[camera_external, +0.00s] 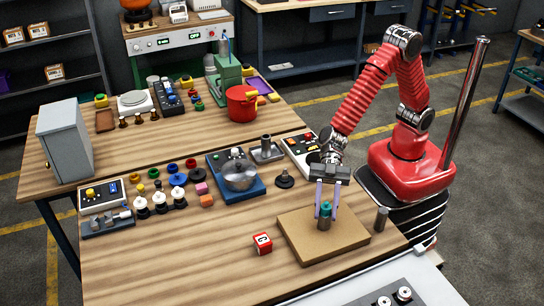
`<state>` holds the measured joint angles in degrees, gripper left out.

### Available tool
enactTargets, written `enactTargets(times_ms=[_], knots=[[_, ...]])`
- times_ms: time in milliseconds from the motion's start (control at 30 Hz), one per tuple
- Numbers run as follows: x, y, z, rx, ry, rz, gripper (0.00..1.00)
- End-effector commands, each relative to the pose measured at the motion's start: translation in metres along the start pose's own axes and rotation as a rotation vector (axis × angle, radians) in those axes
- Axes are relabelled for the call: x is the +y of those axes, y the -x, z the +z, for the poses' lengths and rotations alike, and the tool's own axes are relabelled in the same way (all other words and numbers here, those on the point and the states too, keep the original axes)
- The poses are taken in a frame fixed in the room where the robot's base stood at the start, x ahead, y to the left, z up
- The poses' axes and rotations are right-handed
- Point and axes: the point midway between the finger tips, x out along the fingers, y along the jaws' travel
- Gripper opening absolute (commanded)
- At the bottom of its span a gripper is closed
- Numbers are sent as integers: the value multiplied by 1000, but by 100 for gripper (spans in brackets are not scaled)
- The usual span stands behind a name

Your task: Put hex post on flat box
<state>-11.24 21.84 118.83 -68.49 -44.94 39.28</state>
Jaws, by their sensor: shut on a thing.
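The flat box (305,239) is a low brown cardboard-like slab near the right front of the wooden table. My gripper (325,209) points down over the middle of its top, with its pale fingers shut on the hex post (325,213), a small grey-green upright piece with a teal top. The post's lower end is at or just above the box top; I cannot tell whether it touches. The fingers hide part of its sides.
A dark grey cylinder (381,219) stands by the box's right edge. A red lettered cube (262,244) lies left of the box. Behind are a black knob-like piece (285,179), a blue-based device with a metal bowl (240,177) and a button panel (303,149). The front left table is clear.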

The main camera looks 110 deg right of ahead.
Motion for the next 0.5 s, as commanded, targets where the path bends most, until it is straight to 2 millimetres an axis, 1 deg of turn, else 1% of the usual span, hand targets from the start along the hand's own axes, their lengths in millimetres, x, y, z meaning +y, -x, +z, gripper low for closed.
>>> enactTargets(times_ms=[167,200,433,500], knots=[[0,-1,0,3,1,0,0],[0,-1,2,0,0,0,33],[0,-1,2,0,0,0,49],[0,-1,2,0,0,0,50]])
